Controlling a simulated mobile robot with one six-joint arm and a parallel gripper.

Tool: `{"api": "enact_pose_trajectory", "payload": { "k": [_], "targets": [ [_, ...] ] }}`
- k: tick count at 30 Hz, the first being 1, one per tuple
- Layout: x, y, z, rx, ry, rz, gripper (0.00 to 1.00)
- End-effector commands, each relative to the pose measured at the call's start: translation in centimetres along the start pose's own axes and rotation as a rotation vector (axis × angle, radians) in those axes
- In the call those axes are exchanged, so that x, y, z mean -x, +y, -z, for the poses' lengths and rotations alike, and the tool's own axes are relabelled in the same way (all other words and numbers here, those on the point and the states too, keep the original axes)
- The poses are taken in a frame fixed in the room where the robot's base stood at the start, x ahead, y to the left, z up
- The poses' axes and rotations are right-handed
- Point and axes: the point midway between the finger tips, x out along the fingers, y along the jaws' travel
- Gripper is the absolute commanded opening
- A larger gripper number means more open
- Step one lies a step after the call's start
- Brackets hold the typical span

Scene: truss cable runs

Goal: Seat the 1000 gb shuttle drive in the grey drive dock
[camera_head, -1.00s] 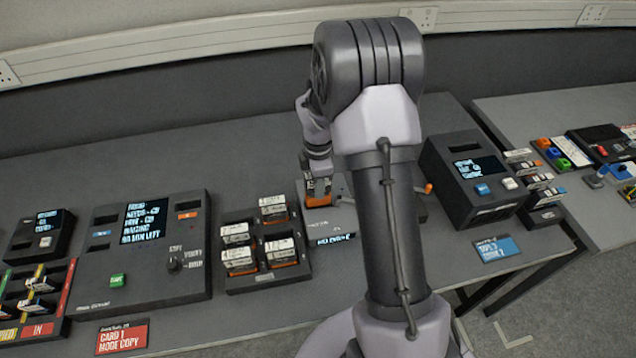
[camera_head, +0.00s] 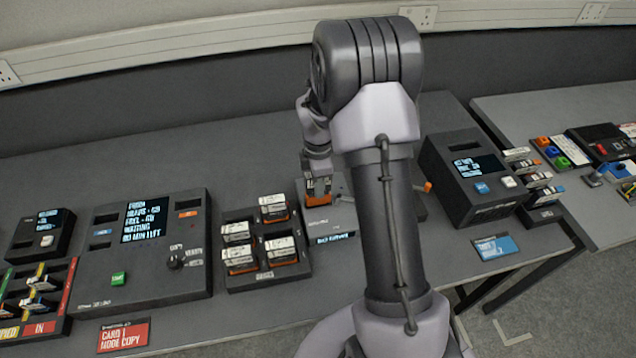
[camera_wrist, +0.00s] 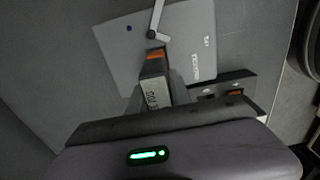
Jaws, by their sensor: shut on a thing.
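The grey drive dock (camera_head: 340,218) stands on the bench, partly hidden behind my arm. Its small front display is lit, with text too small to read surely. My gripper (camera_head: 318,178) is over the dock's left part, shut on an orange-and-dark drive (camera_head: 319,190). In the wrist view the drive (camera_wrist: 157,92) has a pale label and an orange end, and reaches down to the grey dock (camera_wrist: 117,45). The drive looks to be at the dock's slot, but its depth is hidden. Its capacity print is not legible.
A dark rack (camera_head: 237,282) with several labelled drives stands left of the dock. A large copier unit (camera_head: 150,285) is farther left. A black screen unit (camera_head: 455,202) stands right of my arm. A lever (camera_wrist: 157,20) projects by the dock. Bench behind is clear.

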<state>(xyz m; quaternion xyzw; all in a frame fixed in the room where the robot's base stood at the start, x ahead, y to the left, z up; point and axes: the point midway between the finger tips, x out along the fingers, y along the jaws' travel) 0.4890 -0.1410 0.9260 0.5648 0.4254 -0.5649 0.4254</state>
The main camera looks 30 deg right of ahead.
Motion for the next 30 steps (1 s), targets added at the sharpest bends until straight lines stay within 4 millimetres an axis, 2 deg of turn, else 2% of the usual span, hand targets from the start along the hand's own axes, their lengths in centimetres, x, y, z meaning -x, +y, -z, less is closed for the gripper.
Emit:
{"api": "enact_pose_trajectory", "payload": {
  "k": [30],
  "targets": [
    [-0.75,0.01,0.0,0.0,0.0,-0.001,0.0]
  ]
}}
